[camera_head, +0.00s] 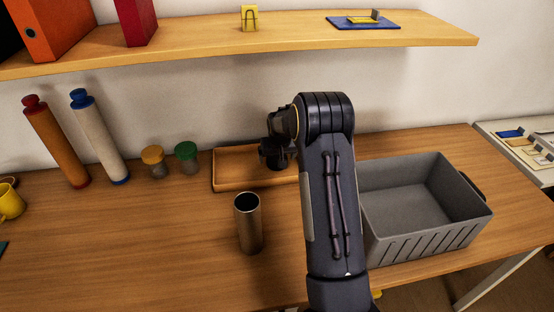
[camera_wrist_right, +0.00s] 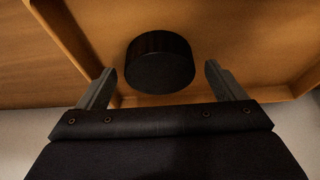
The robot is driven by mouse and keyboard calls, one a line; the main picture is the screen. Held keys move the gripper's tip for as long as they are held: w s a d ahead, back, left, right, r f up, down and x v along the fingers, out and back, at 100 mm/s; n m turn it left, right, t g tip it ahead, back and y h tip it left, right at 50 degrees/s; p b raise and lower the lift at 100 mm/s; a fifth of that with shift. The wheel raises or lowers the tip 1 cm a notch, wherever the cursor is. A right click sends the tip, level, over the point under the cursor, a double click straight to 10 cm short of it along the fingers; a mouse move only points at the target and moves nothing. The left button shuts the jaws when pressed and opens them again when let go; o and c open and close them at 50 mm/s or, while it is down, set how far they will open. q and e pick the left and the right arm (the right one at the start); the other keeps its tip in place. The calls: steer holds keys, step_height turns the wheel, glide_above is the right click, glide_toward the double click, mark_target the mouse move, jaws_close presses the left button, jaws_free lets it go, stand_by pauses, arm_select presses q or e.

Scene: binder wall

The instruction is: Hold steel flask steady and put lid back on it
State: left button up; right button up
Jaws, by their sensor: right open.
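The steel flask (camera_head: 248,224) stands upright and open-topped on the wooden table, left of my right arm. The dark round lid (camera_wrist_right: 160,64) lies in a shallow wooden tray (camera_head: 232,186). In the right wrist view the lid sits between and just beyond the fingertips of my right gripper (camera_wrist_right: 158,88), with a gap on both sides. The gripper is open and holds nothing. In the head view the right gripper (camera_head: 275,152) is over the tray, and the wrist hides part of the tray. My left gripper is not in view.
A grey crate (camera_head: 465,222) stands right of my arm. Two jars (camera_head: 187,158) and two tall capped tubes (camera_head: 98,138) stand at the back left. A shelf (camera_head: 300,47) hangs above. The table around the flask is clear.

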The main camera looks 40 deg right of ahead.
steer(key=c, duration=1.1)
steer(key=shift+o, duration=0.2)
steer(key=shift+r, duration=0.1)
steer(key=shift+r, duration=0.25)
steer(key=v, duration=0.3)
steer(key=shift+w+d+r, duration=0.1)
steer(key=shift+w+r, duration=0.15)
steer(key=shift+w, duration=0.05)
steer(key=s+a+r+b, duration=0.1)
steer(key=s+a+r, duration=0.7)
steer(key=s+r, duration=0.1)
steer(key=shift+s, duration=0.9)
steer(key=shift+a, duration=0.1)
